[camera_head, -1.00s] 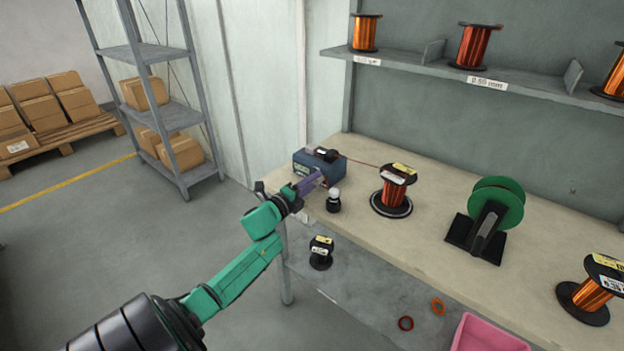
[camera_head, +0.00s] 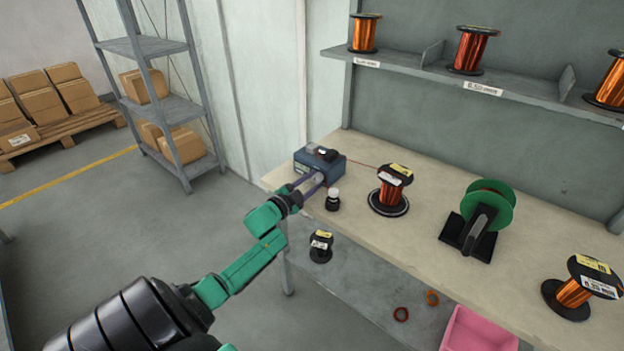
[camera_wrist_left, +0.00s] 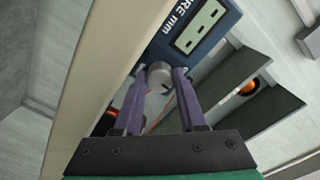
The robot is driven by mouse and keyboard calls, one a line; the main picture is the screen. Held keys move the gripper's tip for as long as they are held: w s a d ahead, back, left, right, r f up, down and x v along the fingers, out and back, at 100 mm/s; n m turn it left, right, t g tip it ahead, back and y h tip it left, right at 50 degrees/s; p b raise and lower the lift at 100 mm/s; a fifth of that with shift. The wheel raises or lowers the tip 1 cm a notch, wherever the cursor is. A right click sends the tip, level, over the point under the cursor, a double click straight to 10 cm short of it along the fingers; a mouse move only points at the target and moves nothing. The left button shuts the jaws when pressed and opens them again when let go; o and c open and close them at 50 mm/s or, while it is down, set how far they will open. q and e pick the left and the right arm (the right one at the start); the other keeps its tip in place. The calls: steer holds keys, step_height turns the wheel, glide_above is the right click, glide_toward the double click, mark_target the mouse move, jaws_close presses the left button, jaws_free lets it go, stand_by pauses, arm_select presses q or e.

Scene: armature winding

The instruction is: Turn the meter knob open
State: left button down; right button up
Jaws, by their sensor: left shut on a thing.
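The blue meter box (camera_head: 327,168) stands on the workbench at its left end in the head view. In the left wrist view its face (camera_wrist_left: 205,35) shows lettering and a display window. The round grey meter knob (camera_wrist_left: 160,77) sits between the purple fingertips of my left gripper (camera_wrist_left: 158,79). The fingers are shut on the knob from both sides. In the head view my left gripper (camera_head: 312,184) reaches the front of the box, and the knob is mostly hidden there. My right gripper is not in view.
A small black-and-white bottle (camera_head: 333,200) stands close right of my left gripper. A copper wire spool (camera_head: 390,190), a green spool on a stand (camera_head: 487,215) and another copper spool (camera_head: 575,292) stand along the workbench (camera_head: 420,235). A pink bin (camera_head: 478,330) sits below.

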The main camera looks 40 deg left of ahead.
arm_select(q)
steer(key=n+p, duration=0.1)
steer(key=n, duration=0.3)
steer(key=shift+f+n+p, duration=0.15)
steer(key=shift+n+p, duration=0.35)
steer(key=shift+n, duration=1.7)
steer(key=shift+c, duration=2.4)
jaws_free()
steer(key=shift+s, duration=0.1)
steer(key=shift+s, duration=0.35)
steer(key=s+p, duration=0.1)
steer(key=s, duration=1.2)
steer(key=shift+s, duration=0.35)
